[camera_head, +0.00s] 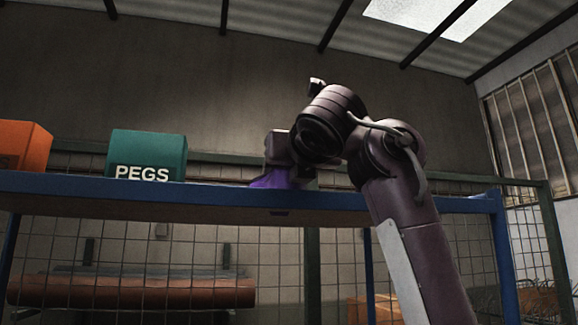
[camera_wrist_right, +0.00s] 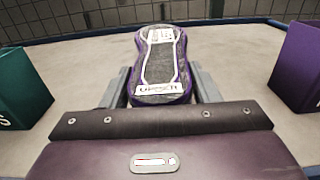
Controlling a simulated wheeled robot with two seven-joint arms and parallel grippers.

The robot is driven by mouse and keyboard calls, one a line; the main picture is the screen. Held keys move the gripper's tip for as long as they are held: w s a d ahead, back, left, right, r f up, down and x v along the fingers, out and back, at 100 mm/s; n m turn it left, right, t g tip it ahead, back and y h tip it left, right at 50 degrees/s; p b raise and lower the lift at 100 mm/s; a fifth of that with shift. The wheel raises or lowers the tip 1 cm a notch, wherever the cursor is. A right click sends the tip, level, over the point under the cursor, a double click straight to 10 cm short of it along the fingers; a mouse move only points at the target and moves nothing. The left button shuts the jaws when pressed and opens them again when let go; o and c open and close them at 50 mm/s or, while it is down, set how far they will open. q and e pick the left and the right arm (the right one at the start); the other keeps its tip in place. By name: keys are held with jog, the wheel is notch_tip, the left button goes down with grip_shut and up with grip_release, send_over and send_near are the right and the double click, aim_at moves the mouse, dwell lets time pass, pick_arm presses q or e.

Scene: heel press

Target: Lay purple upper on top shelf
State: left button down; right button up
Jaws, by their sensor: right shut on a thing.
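The purple upper (camera_wrist_right: 160,65) has a dark grey top with white lettering and purple sides. It lies lengthwise between the two grey fingers of my right gripper (camera_wrist_right: 160,85), which is shut on it. In the head view the purple upper (camera_head: 270,179) shows just at the top shelf's front edge, partly hidden by my right gripper (camera_head: 283,180). The blue-edged top shelf (camera_head: 230,194) has a pale board (camera_wrist_right: 240,65) below the upper in the wrist view. Whether the upper touches the board is unclear. My left gripper is not in view.
A green PEGS box (camera_head: 148,155) stands on the shelf to the left, with an orange box (camera_head: 22,145) farther left. A purple box (camera_wrist_right: 298,70) stands at the right in the wrist view. The board around the upper is clear. Wire mesh (camera_wrist_right: 60,18) runs behind.

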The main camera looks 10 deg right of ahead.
jog(key=shift+f+b, duration=0.4)
jog(key=shift+f, duration=0.15)
jog(key=o, duration=1.2)
jog(key=shift+c, duration=0.2)
jog(key=shift+s, duration=0.1)
jog(key=shift+s+f+b, duration=0.15)
jog(key=shift+s+b, duration=0.1)
jog(key=shift+b, duration=0.1)
jog(key=s+b, duration=0.4)
jog(key=s, duration=0.3)
jog(key=shift+d, duration=0.15)
jog(key=shift+s, duration=0.1)
